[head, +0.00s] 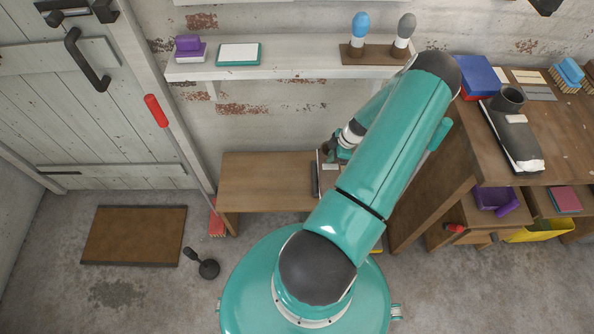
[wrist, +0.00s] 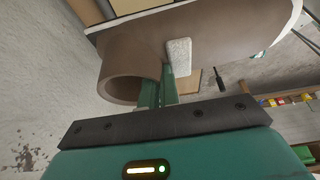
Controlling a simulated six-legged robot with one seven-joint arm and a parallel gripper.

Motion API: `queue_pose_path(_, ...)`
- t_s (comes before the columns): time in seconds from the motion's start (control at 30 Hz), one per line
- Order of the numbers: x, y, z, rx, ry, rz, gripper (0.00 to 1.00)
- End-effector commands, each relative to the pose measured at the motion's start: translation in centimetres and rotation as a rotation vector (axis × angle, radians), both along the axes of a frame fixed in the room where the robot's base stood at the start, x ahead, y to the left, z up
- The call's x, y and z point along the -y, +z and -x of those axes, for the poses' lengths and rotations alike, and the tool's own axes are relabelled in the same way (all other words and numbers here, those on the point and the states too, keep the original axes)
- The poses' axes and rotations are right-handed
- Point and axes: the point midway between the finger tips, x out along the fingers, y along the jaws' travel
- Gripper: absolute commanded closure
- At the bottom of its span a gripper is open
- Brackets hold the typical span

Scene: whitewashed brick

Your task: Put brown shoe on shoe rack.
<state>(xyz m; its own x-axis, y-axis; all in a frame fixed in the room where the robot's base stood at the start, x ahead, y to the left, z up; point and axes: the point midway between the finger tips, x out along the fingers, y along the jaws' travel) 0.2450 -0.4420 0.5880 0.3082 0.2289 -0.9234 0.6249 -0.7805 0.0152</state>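The brown shoe (wrist: 225,35) fills the upper wrist view, with a round open shaft (wrist: 130,75) on the left, a pale sole edge and a light grey patch. My gripper (wrist: 160,85) has its two green fingers close together at the shaft's rim and appears shut on it. In the head view my gripper (head: 340,148) is partly hidden by my arm, over the right end of a low brown bench (head: 262,182). The shoe is mostly hidden there. No shoe rack can be clearly identified; the bench may be it.
A dark grey boot (head: 514,138) lies on the workbench (head: 555,135) at right. A white wall shelf (head: 300,70) hangs above the bench. A red-handled broom (head: 157,112) leans left of the bench. A brown mat (head: 133,235) and a black plunger-like tool (head: 205,266) are on the floor.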

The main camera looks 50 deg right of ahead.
Motion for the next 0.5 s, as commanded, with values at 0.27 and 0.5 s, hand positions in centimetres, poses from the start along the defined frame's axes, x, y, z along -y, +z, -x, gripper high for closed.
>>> queue_pose_path(0.27,-1.0,-2.8,-6.4,0.000,0.005,0.001,1.00)
queue_pose_path(0.5,-1.6,-6.7,-10.3,-0.001,0.001,0.000,1.00)
